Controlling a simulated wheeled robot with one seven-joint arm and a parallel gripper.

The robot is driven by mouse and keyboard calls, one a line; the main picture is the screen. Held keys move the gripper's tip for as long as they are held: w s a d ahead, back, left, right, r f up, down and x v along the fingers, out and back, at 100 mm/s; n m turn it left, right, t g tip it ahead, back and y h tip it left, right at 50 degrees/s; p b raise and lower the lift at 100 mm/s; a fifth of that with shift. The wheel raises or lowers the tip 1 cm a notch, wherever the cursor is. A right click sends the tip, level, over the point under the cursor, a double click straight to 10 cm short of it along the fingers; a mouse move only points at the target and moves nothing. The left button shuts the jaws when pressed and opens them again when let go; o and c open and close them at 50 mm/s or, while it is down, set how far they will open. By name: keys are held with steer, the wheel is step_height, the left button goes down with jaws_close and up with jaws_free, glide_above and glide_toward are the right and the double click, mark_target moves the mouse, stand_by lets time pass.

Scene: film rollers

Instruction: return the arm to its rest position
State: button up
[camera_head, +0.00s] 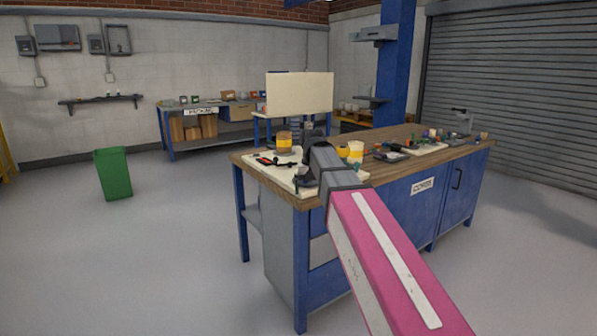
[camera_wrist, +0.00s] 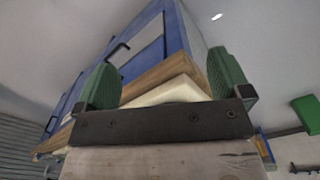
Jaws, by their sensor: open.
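My arm (camera_head: 375,250), with a pink link, reaches from the lower right of the head view to the near end of the workbench. My gripper shows in the wrist view (camera_wrist: 165,78) with its two green fingers wide apart and nothing between them. In the head view the gripper is mostly hidden behind my dark wrist link (camera_head: 330,165), at the cream board (camera_head: 262,173) on the bench. I cannot tell whether it touches the board, which also shows between the fingers in the wrist view (camera_wrist: 170,92).
The blue workbench (camera_head: 400,212) has a wooden top with a yellow-banded roller (camera_head: 284,143), a yellow-and-white cup (camera_head: 355,151) and small tools. A cream panel (camera_head: 300,92) stands behind it. A green bin (camera_head: 113,173) stands left. The floor between bin and bench is clear.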

steer(key=s+d+f, duration=0.4)
steer(key=s+f, duration=0.1)
steer(key=f, duration=0.5)
steer(key=s+d+f, duration=0.5)
steer(key=s+f, duration=0.1)
steer(key=f, duration=0.5)
steer(key=s+d+f, duration=0.5)
steer(key=f, duration=0.6)
steer(key=shift+s+d+f+m, duration=0.2)
steer(key=shift+s+d+m, duration=0.05)
steer(key=shift+s+m, duration=0.15)
